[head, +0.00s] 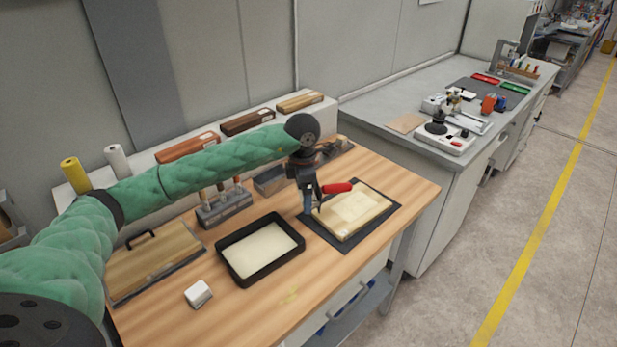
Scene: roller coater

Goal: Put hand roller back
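A grey holder block (224,212) with several upright handled tools stands to the left, and a grey metal tray (270,182) is behind. My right gripper is not in view.
The board lies on a dark mat (388,207). A black tray (240,276) with cream contents, a white block (198,294) and a wooden panel with a handle (160,258) are on the table. Wood samples (246,122) line the back shelf. The table's front right is clear.

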